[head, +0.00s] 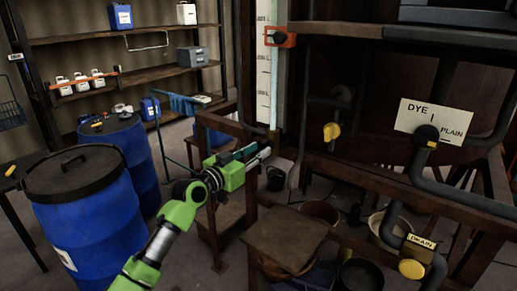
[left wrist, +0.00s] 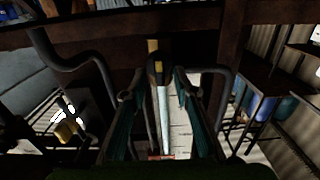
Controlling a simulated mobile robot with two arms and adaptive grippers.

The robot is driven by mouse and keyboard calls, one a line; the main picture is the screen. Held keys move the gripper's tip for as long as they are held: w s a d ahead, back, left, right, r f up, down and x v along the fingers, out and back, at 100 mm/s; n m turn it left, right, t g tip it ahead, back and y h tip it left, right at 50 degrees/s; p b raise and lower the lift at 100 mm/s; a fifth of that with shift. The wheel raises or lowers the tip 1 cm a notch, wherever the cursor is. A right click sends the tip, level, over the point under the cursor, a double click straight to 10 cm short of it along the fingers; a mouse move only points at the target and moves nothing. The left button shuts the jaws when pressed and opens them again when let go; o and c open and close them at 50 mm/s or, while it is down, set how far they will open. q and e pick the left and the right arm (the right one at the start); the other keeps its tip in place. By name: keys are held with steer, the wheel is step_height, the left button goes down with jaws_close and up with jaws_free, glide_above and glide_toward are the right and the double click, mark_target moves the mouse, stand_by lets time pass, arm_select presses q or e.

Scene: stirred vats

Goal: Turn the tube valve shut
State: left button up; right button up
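A pale upright tube (head: 274,88) runs down a white scale board. An orange fitting with a black knob (head: 279,37) sits high on it. In the left wrist view the tube (left wrist: 164,110) shows between my fingers, with a black-and-yellow part (left wrist: 156,70), which looks like a valve handle, at its far end. My left gripper (head: 262,154) is open and empty, near the tube's lower end. Its teal fingers show apart in the left wrist view (left wrist: 159,77), one on each side of that part. I cannot tell whether they touch it. My right gripper is out of view.
Dark pipes with yellow-handled valves (head: 331,131) and a "DYE 1 PLAIN" sign (head: 432,119) are at the right. A wooden stool (head: 285,238) stands below the gripper. Blue drums (head: 92,222) and shelving (head: 120,35) are at the left. Dark beams frame the tube closely.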

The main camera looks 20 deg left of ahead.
arm_select(q)
steer(key=shift+w+d, duration=0.15)
steer(key=shift+w, duration=0.25)
jaws_close()
